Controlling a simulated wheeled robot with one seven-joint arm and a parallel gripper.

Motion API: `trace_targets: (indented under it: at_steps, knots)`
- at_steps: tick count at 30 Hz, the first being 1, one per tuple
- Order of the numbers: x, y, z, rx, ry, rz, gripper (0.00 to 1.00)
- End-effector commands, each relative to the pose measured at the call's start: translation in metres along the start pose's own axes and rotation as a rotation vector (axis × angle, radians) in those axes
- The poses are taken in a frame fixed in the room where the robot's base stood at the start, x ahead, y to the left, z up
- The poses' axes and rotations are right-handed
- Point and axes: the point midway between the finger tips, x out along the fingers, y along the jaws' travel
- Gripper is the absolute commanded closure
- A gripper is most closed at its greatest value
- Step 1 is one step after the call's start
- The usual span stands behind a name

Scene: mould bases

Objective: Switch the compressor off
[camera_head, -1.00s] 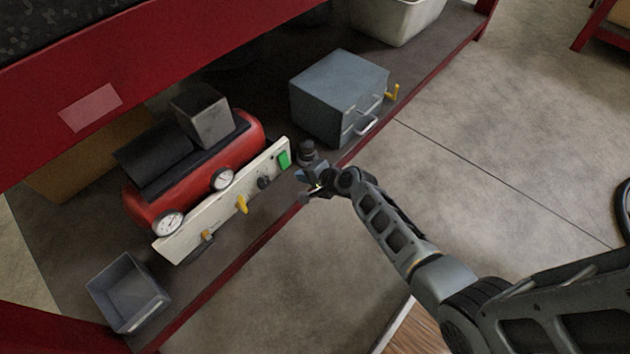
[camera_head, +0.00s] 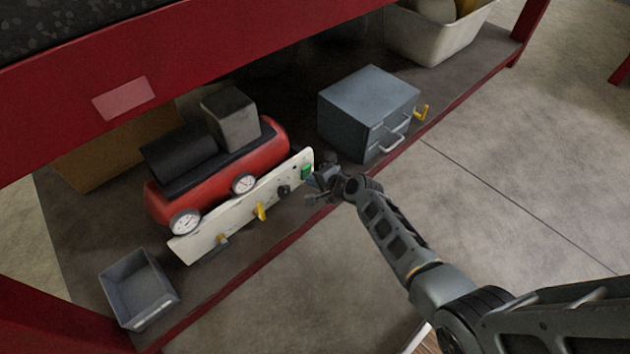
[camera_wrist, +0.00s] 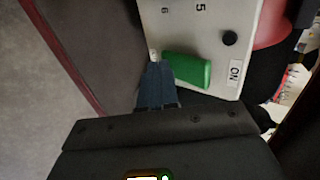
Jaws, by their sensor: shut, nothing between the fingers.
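The red compressor (camera_head: 215,180) stands on the lower shelf, with a pale control panel (camera_head: 212,238) along its front. A green rocker switch (camera_head: 307,171) sits at the panel's right end; in the wrist view the green switch (camera_wrist: 187,70) lies beside an "ON" label (camera_wrist: 235,76). My gripper (camera_head: 318,180) is at the right end of the panel, partly covering the switch in the head view. In the wrist view the closed fingertips (camera_wrist: 156,68) are right at the switch's edge; I cannot tell whether they touch it. The gripper is shut and empty.
A grey metal box (camera_head: 350,105) with handles stands to the right on the shelf. An open grey bin (camera_head: 137,290) is at the left. The red shelf edge (camera_head: 240,275) runs in front.

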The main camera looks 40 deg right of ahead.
Motion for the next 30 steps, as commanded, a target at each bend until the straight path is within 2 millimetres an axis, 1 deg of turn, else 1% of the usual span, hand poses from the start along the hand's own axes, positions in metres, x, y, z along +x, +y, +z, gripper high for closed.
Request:
trace_targets:
  at_steps: [5, 15, 30]
  knots:
    - [-0.001, -0.002, 0.0, 0.0, 0.0, 0.0, 1.0]
    - [-0.01, -0.014, 0.0, 0.0, 0.0, -0.001, 1.0]
    - [-0.01, -0.013, 0.001, 0.0, 0.0, -0.003, 1.0]
